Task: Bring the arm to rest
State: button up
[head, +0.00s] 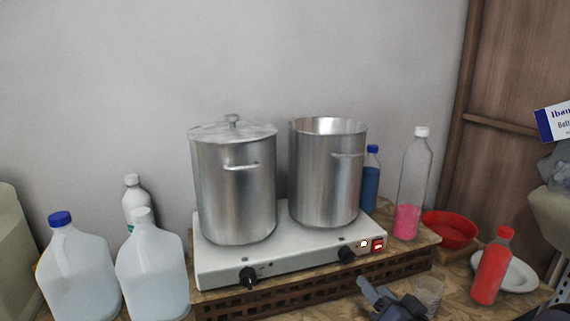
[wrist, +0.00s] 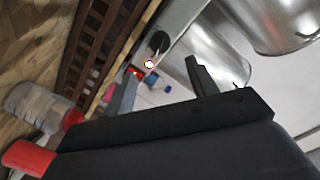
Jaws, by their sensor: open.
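My gripper (head: 374,286) shows at the bottom of the head view, right of centre, in front of the hotplate's wooden stand. Its dark fingers are apart with nothing between them. In the wrist view my gripper (wrist: 158,90) is also open and empty, with the hotplate's front and a black knob beyond the fingers. The rest of my arm is mostly outside the head view.
A white two-burner hotplate (head: 300,258) carries a lidded pot (head: 235,190) and an open pot (head: 327,175). White jugs (head: 150,270) stand at left.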

aim_at(350, 261)
jog(key=p+x, duration=0.1)
jog(key=x, duration=1)
jog(key=shift+a, duration=0.1)
jog(key=shift+f+n+b, duration=0.2)
jog(key=shift+n+b, duration=0.25)
jog(key=shift+n, duration=0.05)
jog(key=shift+s+r+n+b, duration=0.1)
jog(key=shift+s+n+b, duration=0.1)
jog(key=shift+n+b, duration=0.45)
jog(key=n+b, duration=0.1)
jog(key=n, duration=0.2)
jog(key=shift+n, duration=0.25)
jog(key=n+b, duration=0.2)
jog(key=n, duration=0.1)
jog(key=shift+n+t, duration=0.3)
jog(key=shift+n, duration=0.1)
jog(key=n+b, duration=0.1)
jog(key=n, duration=0.3)
jog(key=shift+h, duration=0.3)
jog(key=shift+b+v, duration=0.35)
jog(key=shift+v, duration=2.6)
